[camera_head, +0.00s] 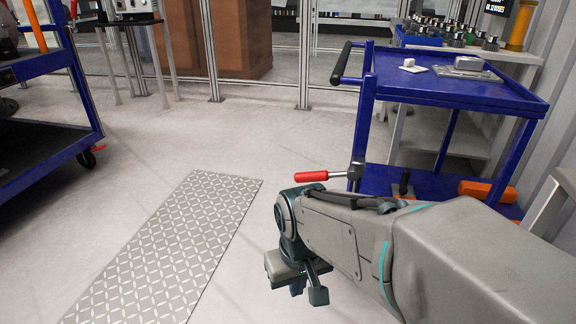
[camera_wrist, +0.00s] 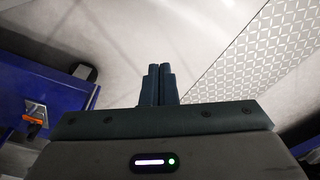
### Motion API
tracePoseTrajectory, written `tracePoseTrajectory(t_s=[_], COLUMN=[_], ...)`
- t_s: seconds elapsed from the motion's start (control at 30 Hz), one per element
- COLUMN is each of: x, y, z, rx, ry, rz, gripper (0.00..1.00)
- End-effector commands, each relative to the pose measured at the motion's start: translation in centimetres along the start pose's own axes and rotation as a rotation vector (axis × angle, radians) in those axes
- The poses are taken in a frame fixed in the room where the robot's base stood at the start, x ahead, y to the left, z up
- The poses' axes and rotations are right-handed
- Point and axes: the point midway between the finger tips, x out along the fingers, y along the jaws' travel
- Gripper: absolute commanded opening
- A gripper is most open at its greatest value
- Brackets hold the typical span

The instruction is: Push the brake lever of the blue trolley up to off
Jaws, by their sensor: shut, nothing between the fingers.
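The blue trolley (camera_head: 455,88) stands at the right in the head view, with a flat top, a lower shelf and a black push handle (camera_head: 342,62). Its brake lever (camera_head: 311,176) has a red grip and sticks out to the left from the near leg, roughly level. My gripper (camera_head: 318,296) is in front of and below the lever in the picture, apart from it, pointing down. In the wrist view my gripper's fingers (camera_wrist: 158,72) are together with nothing between them. I cannot make out the red grip there. My arm hides part of the trolley's lower shelf.
A patterned floor plate (camera_head: 165,250) lies left of my arm. Another blue cart (camera_head: 45,65) stands at the left edge. Small items (camera_head: 467,65) lie on the trolley top, and an orange object (camera_head: 487,191) is on its lower shelf.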

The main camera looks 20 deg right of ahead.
Motion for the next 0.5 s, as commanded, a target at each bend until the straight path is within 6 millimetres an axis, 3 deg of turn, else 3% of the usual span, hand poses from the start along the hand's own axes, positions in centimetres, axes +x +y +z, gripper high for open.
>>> tracePoseTrajectory(t_s=[0.33,0.5], x=[0.2,1.3], y=[0.3,2.1], z=[-0.1,-0.4], rx=[-0.007,-0.043], ry=[-0.028,-0.159], rz=[0.013,0.088], gripper=[0.0,0.0])
